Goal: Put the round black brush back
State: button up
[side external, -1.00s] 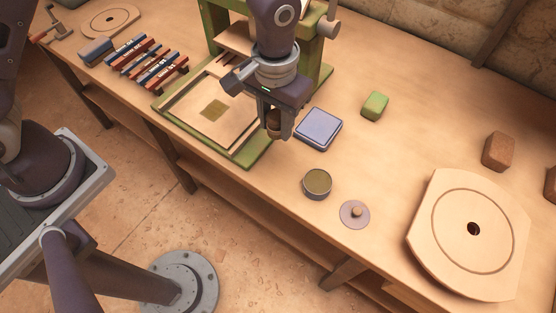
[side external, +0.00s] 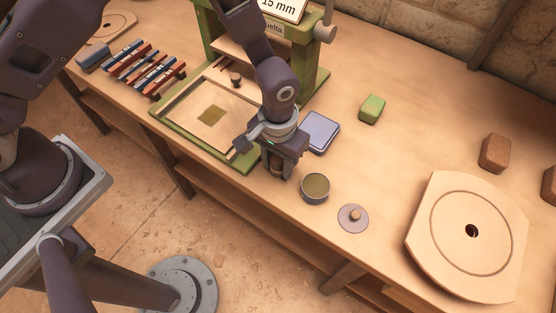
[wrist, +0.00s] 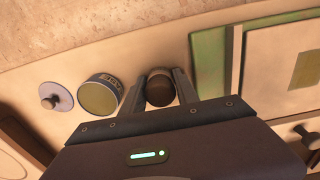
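My gripper (side external: 279,172) is shut on a round dark piece with a brown part, which I take to be the round black brush (wrist: 160,90). In the wrist view the brush sits between the two fingers, which touch its sides. In the side view the fingers hide most of it, near the table's front edge between the green press and the open tin. I cannot tell whether it touches the table. A second small dark knob-shaped piece (side external: 236,78) stands on the press bed; it also shows in the wrist view (wrist: 305,132).
The open tin (side external: 316,188) stands just right of my gripper, its knobbed lid (side external: 353,218) beyond. A blue-grey pad (side external: 321,132) lies behind. The green press (side external: 203,113) is left, with a rack of coloured bars (side external: 146,68). A green block (side external: 372,109) and round-grooved board (side external: 440,210) lie right.

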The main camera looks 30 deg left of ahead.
jog(key=o, duration=0.3)
jog(key=shift+r, duration=0.15)
jog(key=a+r+t, duration=0.1)
jog(key=a+r, duration=0.1)
jog(key=r, duration=0.8)
jog(key=a+r, duration=0.3)
jog(key=r, duration=0.7)
jog(key=s+a+r+t, duration=0.2)
jog(key=s+a+r, duration=0.3)
jog(key=a+r, duration=0.3)
jog(key=s+a+r+t, duration=0.1)
jog(key=s+a, duration=0.1)
jog(key=s, duration=0.2)
jog(key=s+a+r, duration=0.1)
jog(key=s+a, duration=0.1)
jog(key=s, duration=0.2)
jog(key=s+a+r+t, duration=0.1)
jog(key=s+a+r, duration=0.1)
jog(key=s+a, duration=0.1)
jog(key=shift+s+r+t, duration=0.1)
jog(key=shift+s+t, duration=0.2)
jog(key=shift+s, duration=0.1)
